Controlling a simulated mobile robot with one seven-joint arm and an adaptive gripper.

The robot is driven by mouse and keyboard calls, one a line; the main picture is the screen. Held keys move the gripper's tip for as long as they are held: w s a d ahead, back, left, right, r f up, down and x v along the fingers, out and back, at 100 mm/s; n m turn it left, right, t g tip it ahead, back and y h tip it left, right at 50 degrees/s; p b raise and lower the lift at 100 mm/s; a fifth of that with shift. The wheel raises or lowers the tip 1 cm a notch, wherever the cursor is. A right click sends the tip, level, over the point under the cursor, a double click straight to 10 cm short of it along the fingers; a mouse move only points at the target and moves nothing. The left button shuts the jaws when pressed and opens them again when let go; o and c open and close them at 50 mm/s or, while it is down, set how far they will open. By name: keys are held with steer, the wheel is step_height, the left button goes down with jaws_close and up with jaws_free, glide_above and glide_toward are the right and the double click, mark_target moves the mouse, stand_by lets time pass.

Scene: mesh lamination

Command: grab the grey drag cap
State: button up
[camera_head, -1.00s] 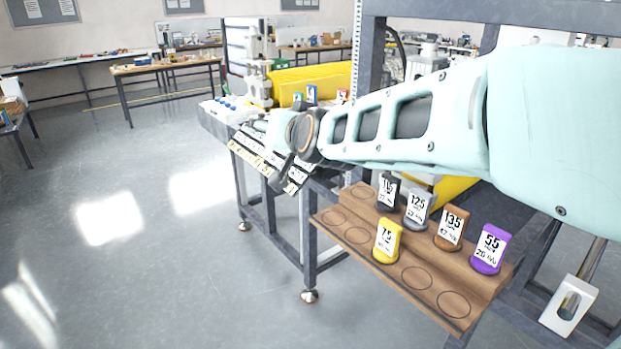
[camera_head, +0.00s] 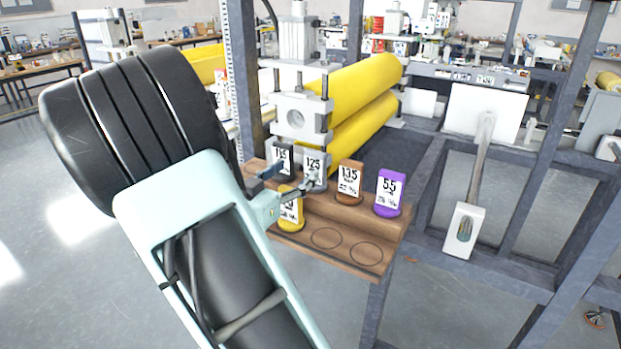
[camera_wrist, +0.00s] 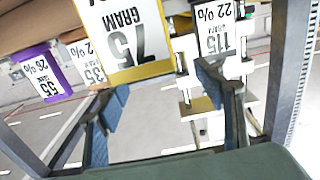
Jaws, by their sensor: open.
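The grey cap, labelled 125 (camera_head: 314,165), stands upright on the upper step of a wooden rack (camera_head: 330,263), between the black 115 cap (camera_head: 281,156) and the brown 135 cap (camera_head: 349,182). My gripper (camera_head: 290,180) is open, its fingers overlapping the lower parts of the grey and black caps in the head view. The yellow 75 cap (camera_head: 292,216) stands on the lower step, partly covered by my gripper. In the wrist view my open gripper (camera_wrist: 165,100) faces the yellow cap (camera_wrist: 128,35), and the grey cap cannot be made out. Nothing is visibly held.
A purple 55 cap (camera_head: 388,193) stands at the right of the upper step. The lower step has empty circles to the right of the yellow cap. Yellow rollers (camera_head: 365,90) and a frame post (camera_head: 243,80) stand behind the rack. A white-ended lever (camera_head: 461,230) is to the right.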

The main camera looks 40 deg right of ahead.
mark_target(313, 157)
steer(key=x, duration=0.3)
steer(key=shift+w+d, duration=0.1)
steer(key=shift+d, duration=0.1)
steer(key=shift+s+r+x, duration=0.15)
steer(key=shift+x, duration=1.2)
steer(key=shift+s+r+x, duration=0.15)
steer(key=shift+x, duration=1.25)
steer(key=shift+c, duration=0.6)
jaws_close()
steer(key=shift+r, duration=0.1)
